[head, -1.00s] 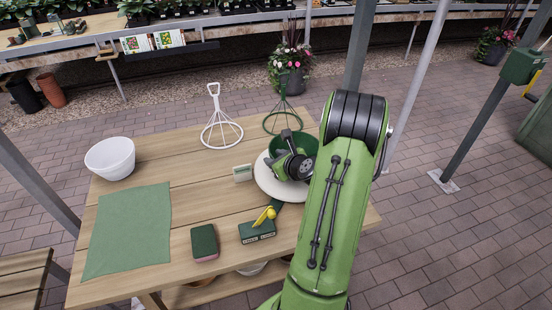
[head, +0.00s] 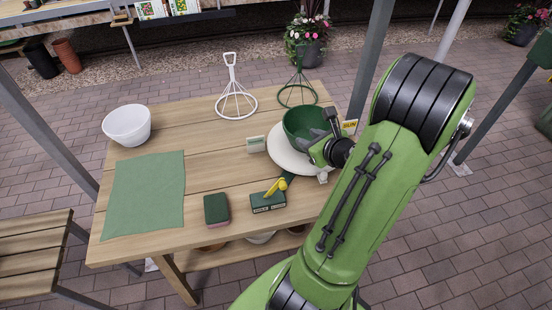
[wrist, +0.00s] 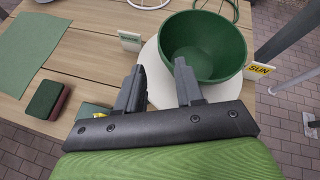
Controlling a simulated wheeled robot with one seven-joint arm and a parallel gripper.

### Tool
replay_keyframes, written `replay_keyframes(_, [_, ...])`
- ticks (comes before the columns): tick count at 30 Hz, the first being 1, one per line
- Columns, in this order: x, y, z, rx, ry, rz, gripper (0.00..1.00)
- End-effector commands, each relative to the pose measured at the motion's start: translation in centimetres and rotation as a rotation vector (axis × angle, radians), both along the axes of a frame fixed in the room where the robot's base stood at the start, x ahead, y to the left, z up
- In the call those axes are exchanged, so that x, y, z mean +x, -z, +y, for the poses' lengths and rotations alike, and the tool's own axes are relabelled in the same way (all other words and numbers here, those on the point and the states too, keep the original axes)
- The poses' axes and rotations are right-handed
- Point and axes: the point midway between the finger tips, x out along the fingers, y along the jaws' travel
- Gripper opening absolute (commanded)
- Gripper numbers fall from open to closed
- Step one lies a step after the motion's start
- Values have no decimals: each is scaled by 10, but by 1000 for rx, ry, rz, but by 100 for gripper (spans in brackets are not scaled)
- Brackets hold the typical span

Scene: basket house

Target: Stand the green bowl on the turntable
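The green bowl (head: 298,122) stands upright on the white round turntable (head: 279,158), towards its back right. In the wrist view the bowl (wrist: 205,42) is empty, and the turntable (wrist: 155,85) shows to its left and below. My gripper (head: 318,142) is at the near right side of the bowl. In the wrist view my gripper (wrist: 157,72) has its two fingers apart with nothing between them. The right fingertip overlaps the bowl's near rim in the picture; I cannot tell whether it touches.
A white label (head: 256,144) and a yellow SUN sign (head: 349,126) flank the turntable. A green box (head: 268,202) with a yellow-handled tool and a green sponge (head: 216,209) lie in front. White (head: 237,100) and green (head: 298,92) wire stands are behind. A white bowl (head: 127,126) and green cloth (head: 146,194) are left.

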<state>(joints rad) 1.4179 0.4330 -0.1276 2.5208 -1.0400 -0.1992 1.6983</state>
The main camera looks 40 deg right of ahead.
Motion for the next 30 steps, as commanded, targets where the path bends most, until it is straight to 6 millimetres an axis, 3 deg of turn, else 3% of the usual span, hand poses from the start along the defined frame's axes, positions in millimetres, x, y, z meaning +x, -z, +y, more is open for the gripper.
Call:
replay_keyframes(2, [9,-3,12,-48,-74,29,37])
replay_keyframes(4, [25,-11,41,-169,-246,97,37])
replay_keyframes(7, [46,-23,106,-456,-634,236,37])
replay_keyframes(10, [45,-36,171,-802,-1054,359,37])
replay_keyframes(12, [32,-48,211,-1070,-1346,421,37])
replay_keyframes(16, [-12,-75,267,-1591,-1832,476,37])
replay_keyframes(21, [-68,-100,291,-2046,-2183,444,37])
replay_keyframes(24, [-82,-104,292,-2141,-2255,422,37])
replay_keyframes(25, [-83,-104,292,2139,2252,-418,37])
replay_keyframes(30, [-84,-104,292,2133,2251,-418,37])
